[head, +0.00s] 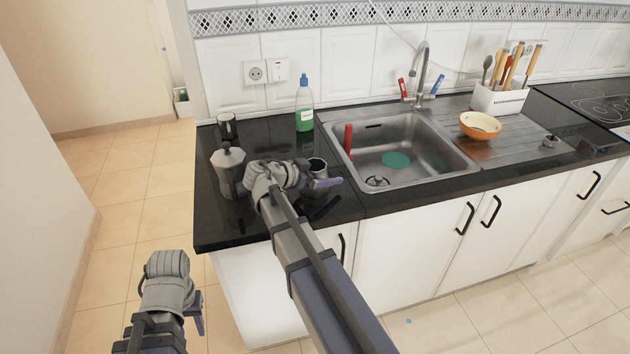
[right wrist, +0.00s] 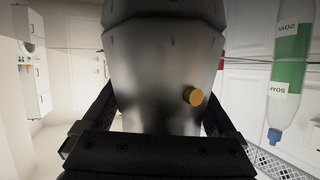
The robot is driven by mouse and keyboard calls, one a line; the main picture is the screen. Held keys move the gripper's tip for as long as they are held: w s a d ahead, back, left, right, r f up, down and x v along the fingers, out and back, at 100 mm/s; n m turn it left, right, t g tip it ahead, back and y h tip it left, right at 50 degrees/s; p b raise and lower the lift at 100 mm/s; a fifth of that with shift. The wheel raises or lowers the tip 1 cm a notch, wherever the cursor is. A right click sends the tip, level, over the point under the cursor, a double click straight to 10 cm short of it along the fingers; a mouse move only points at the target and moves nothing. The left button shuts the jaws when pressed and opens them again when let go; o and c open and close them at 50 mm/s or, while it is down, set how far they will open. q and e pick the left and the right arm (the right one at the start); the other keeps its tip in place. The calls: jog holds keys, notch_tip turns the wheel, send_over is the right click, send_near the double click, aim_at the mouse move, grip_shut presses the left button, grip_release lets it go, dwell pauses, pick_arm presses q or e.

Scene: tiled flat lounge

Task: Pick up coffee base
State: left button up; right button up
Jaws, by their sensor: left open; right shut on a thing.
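The coffee base (head: 317,167) is a dark metallic, open-topped cylinder near the front of the black counter, left of the sink. My right gripper (head: 322,184) is shut on it. In the right wrist view the shiny base (right wrist: 160,75) fills the middle between the fingers, with a round brass valve on its side. I cannot tell whether its bottom touches the counter. My left gripper (head: 190,302) is open and low over the floor, in front of the counter's left end. Its fingertips are hard to make out.
A grey coffee pot top (head: 229,168) stands left of my right gripper. A dark mug (head: 227,126) and a green soap bottle (head: 304,108) stand behind. The steel sink (head: 440,162) is to the right, with an orange bowl (head: 480,126) beyond. The floor at left is clear.

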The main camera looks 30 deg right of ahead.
jog(key=c, duration=0.3)
jog(key=shift+r, duration=0.15)
notch_tip(320, 180, up, 10)
jog(key=p, duration=1)
dwell(0.4)
